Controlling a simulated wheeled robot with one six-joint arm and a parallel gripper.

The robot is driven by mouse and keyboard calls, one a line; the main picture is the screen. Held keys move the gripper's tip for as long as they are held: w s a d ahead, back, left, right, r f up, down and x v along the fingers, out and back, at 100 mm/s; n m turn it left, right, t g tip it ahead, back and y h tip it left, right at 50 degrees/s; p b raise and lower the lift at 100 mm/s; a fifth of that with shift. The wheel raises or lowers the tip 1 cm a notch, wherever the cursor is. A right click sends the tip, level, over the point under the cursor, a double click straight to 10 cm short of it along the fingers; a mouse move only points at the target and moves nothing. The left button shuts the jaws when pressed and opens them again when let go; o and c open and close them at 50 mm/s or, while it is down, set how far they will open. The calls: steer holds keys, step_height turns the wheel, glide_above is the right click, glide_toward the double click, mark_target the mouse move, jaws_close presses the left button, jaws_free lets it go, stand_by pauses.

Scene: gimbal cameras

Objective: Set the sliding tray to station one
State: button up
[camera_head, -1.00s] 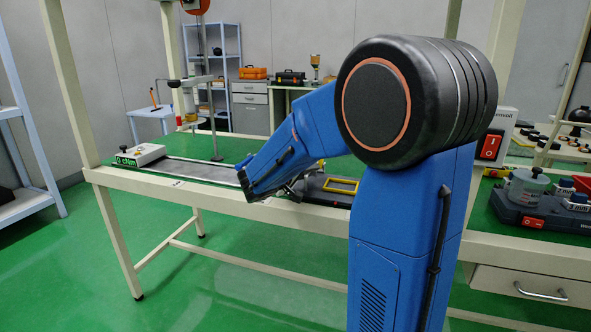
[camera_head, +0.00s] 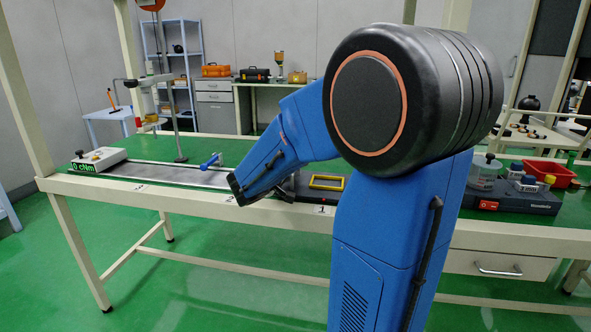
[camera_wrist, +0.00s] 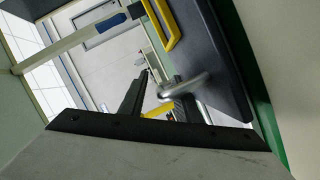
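The sliding tray (camera_head: 316,190) is a dark block with a yellow rectangular frame on top. It sits toward the right of the long metal track (camera_head: 186,176) on the bench, above a small mark (camera_head: 321,211) on the front edge that looks like a 1. In the wrist view the dark tray (camera_wrist: 222,75) and its yellow frame show close up, with a silver handle (camera_wrist: 183,86) on its side. My gripper (camera_wrist: 163,78) has its two dark fingers apart. The handle lies at the right finger; whether it is between the fingers is unclear. My arm mostly hides the gripper in the head view.
A white box with a green "0 cNm" display (camera_head: 97,160) stands at the track's left end. A blue lever (camera_head: 210,160) rises behind the track. A grey device with a red switch (camera_head: 510,195) and a red bin (camera_head: 540,173) stand at right.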

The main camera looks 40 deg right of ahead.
steer(key=shift+w+a, duration=0.1)
steer(key=shift+a+r, duration=0.15)
steer(key=shift+a, duration=0.1)
steer(key=v, duration=1.6)
steer(key=shift+a, duration=0.3)
steer(key=shift+s, duration=0.3)
steer(key=s+f+g+y, duration=0.2)
steer(key=s+f+y, duration=0.15)
steer(key=s, duration=0.35)
steer(key=s+f+g+y, duration=0.1)
steer(key=s+f+y, duration=0.2)
steer(key=s+f, duration=0.25)
steer(key=s+a+f+n+t+y, duration=0.2)
steer(key=s+a+y, duration=0.6)
steer(key=a, duration=0.5)
steer(key=shift+f, duration=0.7)
